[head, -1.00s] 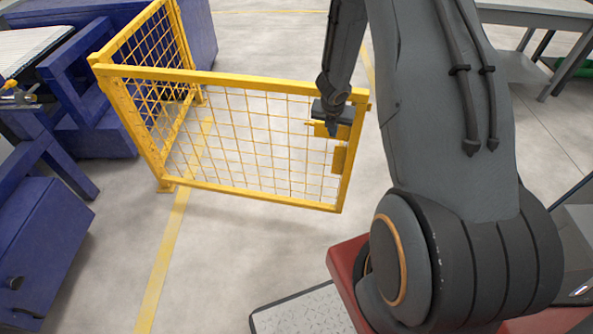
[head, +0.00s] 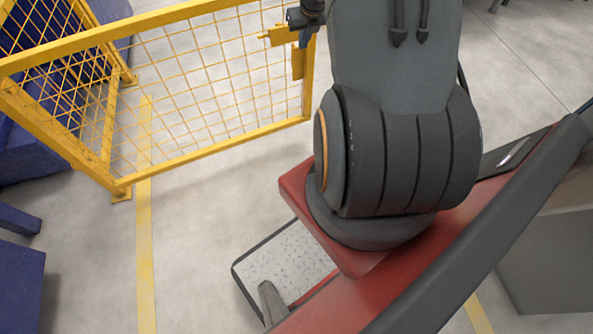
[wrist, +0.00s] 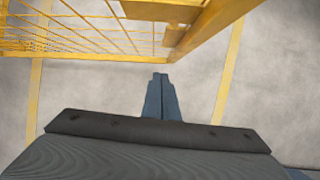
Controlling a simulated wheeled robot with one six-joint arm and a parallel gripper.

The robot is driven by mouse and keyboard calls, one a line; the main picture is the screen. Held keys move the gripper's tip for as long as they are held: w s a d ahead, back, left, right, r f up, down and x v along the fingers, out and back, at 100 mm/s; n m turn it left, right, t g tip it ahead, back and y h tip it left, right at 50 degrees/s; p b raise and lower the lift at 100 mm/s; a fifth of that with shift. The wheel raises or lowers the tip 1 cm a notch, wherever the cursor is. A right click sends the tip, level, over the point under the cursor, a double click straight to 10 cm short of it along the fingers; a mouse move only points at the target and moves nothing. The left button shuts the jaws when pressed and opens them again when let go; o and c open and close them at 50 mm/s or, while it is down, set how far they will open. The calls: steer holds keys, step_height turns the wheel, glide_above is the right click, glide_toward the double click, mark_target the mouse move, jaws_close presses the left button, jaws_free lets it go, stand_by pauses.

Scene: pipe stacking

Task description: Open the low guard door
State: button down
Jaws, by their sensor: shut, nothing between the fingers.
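The low guard door (head: 205,155) is a yellow frame with wire mesh in the head view. It stands at an angle to the yellow mesh fence panel (head: 108,120) on the left, joined at their shared corner. Its free end, with yellow plates (head: 298,63), points right, and no post shows beside it. My gripper (head: 303,38) is at the top of that free end, partly cut off by the frame edge. In the wrist view, my gripper's fingers (wrist: 160,76) are together and empty, just beside the door's yellow frame (wrist: 212,28). I cannot tell whether they touch it.
Blue machinery (head: 22,285) stands left of the fence. A yellow floor line (head: 146,250) runs past the door's hinge-side foot. The concrete floor (head: 215,205) in front of the door is clear. A grey box-like surface (head: 555,260) is at the lower right.

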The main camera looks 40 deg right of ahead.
steer(key=shift+w, duration=0.15)
stand_by(0.4)
steer(key=s+a+r+p, duration=0.1)
steer(key=s+r, duration=0.6)
steer(key=r, duration=0.2)
steer(key=shift+s+r, duration=0.2)
steer(key=shift+s, duration=0.15)
steer(key=shift+a, duration=0.1)
